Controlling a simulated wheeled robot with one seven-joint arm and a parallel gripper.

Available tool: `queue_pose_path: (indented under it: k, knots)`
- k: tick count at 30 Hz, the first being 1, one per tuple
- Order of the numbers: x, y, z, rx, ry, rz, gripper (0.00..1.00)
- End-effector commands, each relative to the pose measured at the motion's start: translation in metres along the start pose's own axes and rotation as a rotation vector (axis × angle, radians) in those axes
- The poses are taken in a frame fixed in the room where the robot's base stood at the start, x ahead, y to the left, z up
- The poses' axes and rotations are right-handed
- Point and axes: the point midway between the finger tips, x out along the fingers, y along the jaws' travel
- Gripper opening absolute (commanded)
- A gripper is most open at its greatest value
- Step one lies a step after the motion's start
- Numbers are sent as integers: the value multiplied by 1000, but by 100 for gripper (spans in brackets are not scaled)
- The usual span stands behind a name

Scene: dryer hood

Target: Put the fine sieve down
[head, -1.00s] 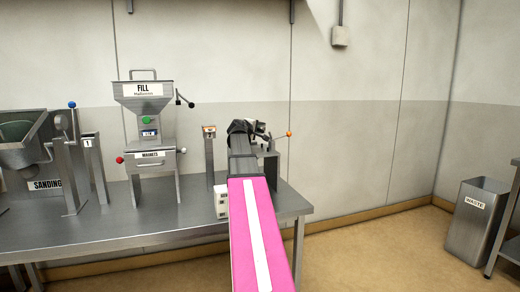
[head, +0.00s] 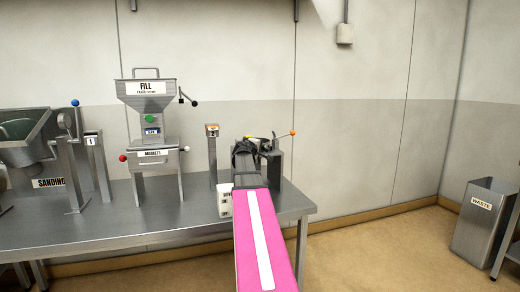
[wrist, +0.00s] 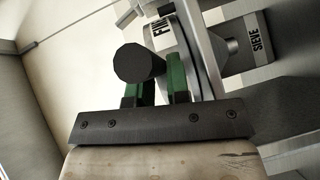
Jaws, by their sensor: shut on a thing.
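In the wrist view my gripper (wrist: 156,88) has its green fingers closed on either side of the dark round handle (wrist: 138,64) of the fine sieve. The sieve's metal body (wrist: 188,45) carries a white label starting "FIN", partly cut off. A grey metal part with a "SIEVE" label (wrist: 258,38) is close beside it; I cannot tell whether they touch. In the head view my gripper (head: 260,149) is low over the right end of the steel table (head: 150,222). My own arm hides most of the sieve there.
A post with an orange-knobbed lever (head: 275,165) stands right beside my gripper. A slim post (head: 212,155) and the fill machine (head: 150,120) stand to the left, the sanding hopper (head: 22,140) farther left. A waste bin (head: 484,215) is on the floor at right.

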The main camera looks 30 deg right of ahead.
Motion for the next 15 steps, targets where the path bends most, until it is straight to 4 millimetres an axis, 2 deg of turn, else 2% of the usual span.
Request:
queue_pose_path:
  k: [10,11,12,13,15]
  knots:
    - [0,-2,0,0,1,2,0]
    - [0,-2,0,-1,1,1,23]
    - [0,-2,0,-1,1,1,36]
    - [0,-2,0,-1,1,1,42]
    - [0,-2,0,0,1,1,42]
